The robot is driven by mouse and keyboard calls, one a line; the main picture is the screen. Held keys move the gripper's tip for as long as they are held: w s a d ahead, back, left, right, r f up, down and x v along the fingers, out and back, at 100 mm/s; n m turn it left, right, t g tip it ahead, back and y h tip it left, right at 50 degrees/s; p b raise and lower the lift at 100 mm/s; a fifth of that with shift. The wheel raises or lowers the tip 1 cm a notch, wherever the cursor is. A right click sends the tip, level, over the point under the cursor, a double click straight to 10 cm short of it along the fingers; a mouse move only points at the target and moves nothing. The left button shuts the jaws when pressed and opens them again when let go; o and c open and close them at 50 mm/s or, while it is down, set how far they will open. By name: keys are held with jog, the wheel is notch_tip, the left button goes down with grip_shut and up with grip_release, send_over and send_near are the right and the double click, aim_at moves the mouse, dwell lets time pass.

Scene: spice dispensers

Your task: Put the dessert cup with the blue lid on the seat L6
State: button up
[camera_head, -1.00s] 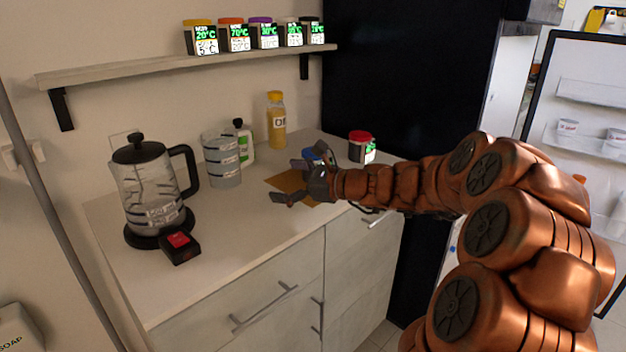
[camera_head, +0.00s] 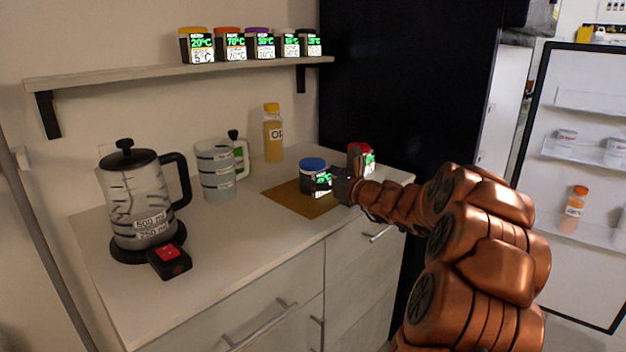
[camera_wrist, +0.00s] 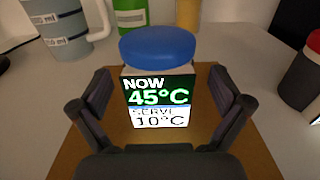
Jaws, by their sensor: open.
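The dessert cup with the blue lid (camera_head: 313,165) stands upright on a brown mat (camera_head: 282,197) on the counter. In the wrist view the same cup (camera_wrist: 158,95) shows a lit label reading "NOW 45°C" and a serving line of 10°C. My gripper (camera_head: 347,178) is just to the right of the cup in the head view. In the wrist view its fingers are spread, one on each side of the cup's front, with visible gaps to it. I cannot make out a seat marked L6.
A red-lidded cup (camera_head: 360,152) stands behind my gripper. A shelf (camera_head: 150,75) holds several lidded cups. A kettle (camera_head: 140,205), red-button box (camera_head: 169,260), measuring jug (camera_head: 215,170), green bottle and oil bottle (camera_head: 273,135) stand left. An open fridge door (camera_head: 590,90) is at right.

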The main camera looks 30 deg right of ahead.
jog(key=shift+x, duration=1.15)
jog(key=shift+a, duration=0.1)
jog(key=c, duration=1.5)
